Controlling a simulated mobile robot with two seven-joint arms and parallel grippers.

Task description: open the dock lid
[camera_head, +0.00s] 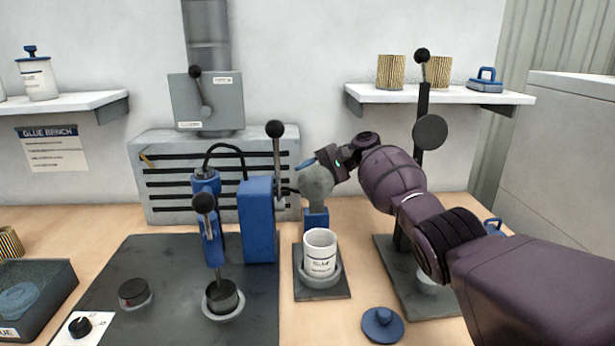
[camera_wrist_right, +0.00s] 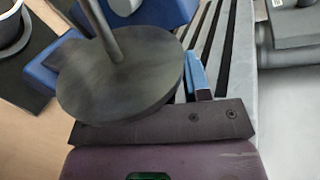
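The dock has a dark square base (camera_head: 322,292), a grey ring and a blue hinge block (camera_head: 316,219) at its back. A white labelled cartridge (camera_head: 320,252) stands upright in the ring, its open top uncovered. The round grey dock lid (camera_head: 317,185) is raised above the hinge block, tipped up off the cartridge. In the right wrist view the lid (camera_wrist_right: 120,90) is a large disc with a rod, covering part of the gripper. My right gripper (camera_head: 318,160) is right behind the lid's upper edge; one blue fingertip (camera_wrist_right: 196,76) shows. Contact and finger gap are hidden. My left gripper is not in view.
A blue press with black-knobbed levers (camera_head: 258,220) stands close left of the dock. A second station with a tall post and disc (camera_head: 430,132) stands right, partly behind my arm. A blue knobbed cap (camera_head: 382,325) lies on the front bench. A slatted grey unit (camera_head: 160,180) stands behind.

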